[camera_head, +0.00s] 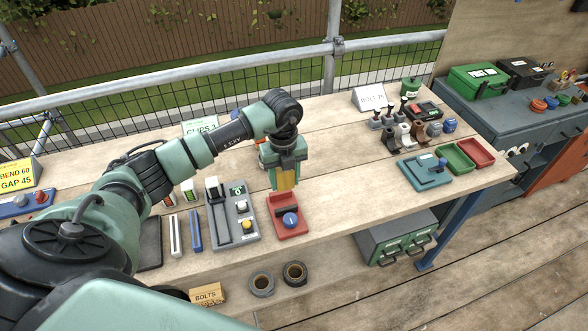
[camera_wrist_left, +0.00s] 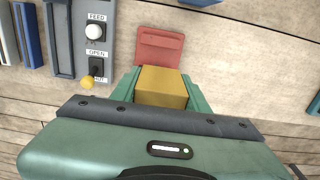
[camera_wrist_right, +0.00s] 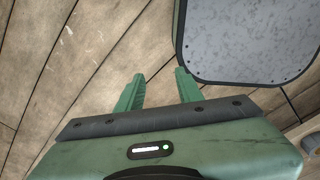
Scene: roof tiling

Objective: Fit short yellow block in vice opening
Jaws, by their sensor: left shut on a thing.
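The yellow block (camera_head: 286,180) is upright between the fingers of my left gripper (camera_head: 285,170), which is shut on it. The red vice (camera_head: 291,228), with a blue round knob on its front, stands on the bench directly below the block. I cannot tell whether the block's lower end touches the vice or is inside its opening. In the left wrist view the yellow block (camera_wrist_left: 162,86) sits between the green fingers, and part of the red vice (camera_wrist_left: 159,48) shows beyond it. My right gripper (camera_wrist_right: 158,88) is open and empty, seen only in the right wrist view.
A grey control panel (camera_head: 221,230) with knobs stands just left of the vice. Blue and white bars (camera_head: 195,230) lie farther left. Two dark rings (camera_head: 294,273) are below the vice. Bench space right of the vice is clear up to the blue-grey plate (camera_head: 418,177).

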